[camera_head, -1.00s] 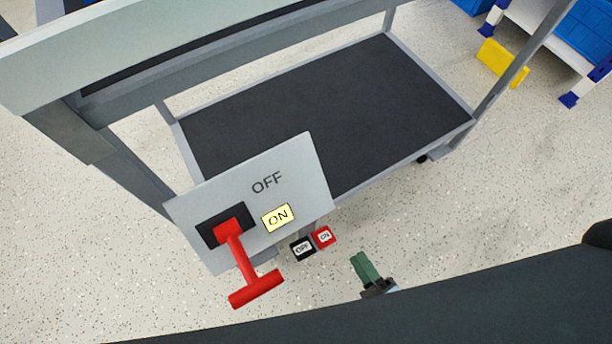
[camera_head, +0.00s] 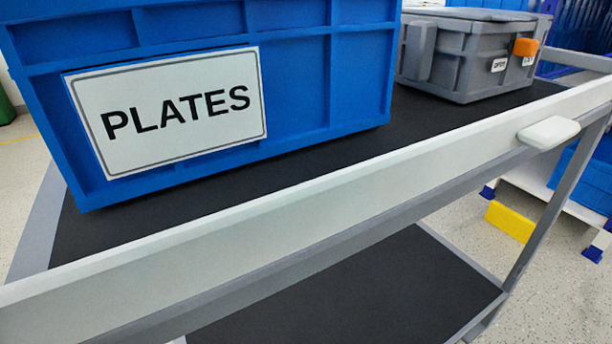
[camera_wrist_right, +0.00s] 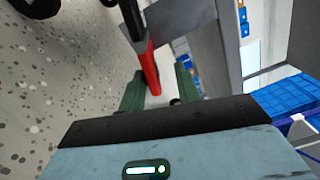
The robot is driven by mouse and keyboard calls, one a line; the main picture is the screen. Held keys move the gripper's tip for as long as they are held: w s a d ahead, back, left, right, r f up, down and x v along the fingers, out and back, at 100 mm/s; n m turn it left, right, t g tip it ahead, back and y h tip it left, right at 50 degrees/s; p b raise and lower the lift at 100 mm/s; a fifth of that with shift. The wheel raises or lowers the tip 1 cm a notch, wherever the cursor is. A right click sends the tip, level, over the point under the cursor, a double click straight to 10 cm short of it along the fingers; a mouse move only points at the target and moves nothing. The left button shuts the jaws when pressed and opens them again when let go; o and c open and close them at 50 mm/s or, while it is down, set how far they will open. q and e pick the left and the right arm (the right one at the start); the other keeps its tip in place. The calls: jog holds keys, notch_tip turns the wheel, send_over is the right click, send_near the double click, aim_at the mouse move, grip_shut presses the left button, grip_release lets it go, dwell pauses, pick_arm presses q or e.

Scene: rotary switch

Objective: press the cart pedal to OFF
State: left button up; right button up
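In the right wrist view my right gripper (camera_wrist_right: 160,76) is open, with its two green fingers apart. A narrow red part (camera_wrist_right: 149,72) reaches down into the space between the fingers, nearer the left one. A black part (camera_wrist_right: 133,20) with a white mark adjoins its upper end. They look like the cart's ON and OFF pedals seen edge-on, but no lettering is readable and contact cannot be told. The head view shows the cart's pale upper rail (camera_head: 300,205) and lower deck (camera_head: 370,295). The pedals, sign panel and both grippers are outside that view.
A blue PLATES crate (camera_head: 300,85) and a grey bin (camera_head: 465,60) stand on the cart's top deck. A yellow block (camera_head: 510,221) lies on the floor at right. In the wrist view, a grey panel (camera_wrist_right: 181,25) is close to the fingers and speckled floor is at left.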

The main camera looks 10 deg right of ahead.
jog(key=shift+x, duration=1.2)
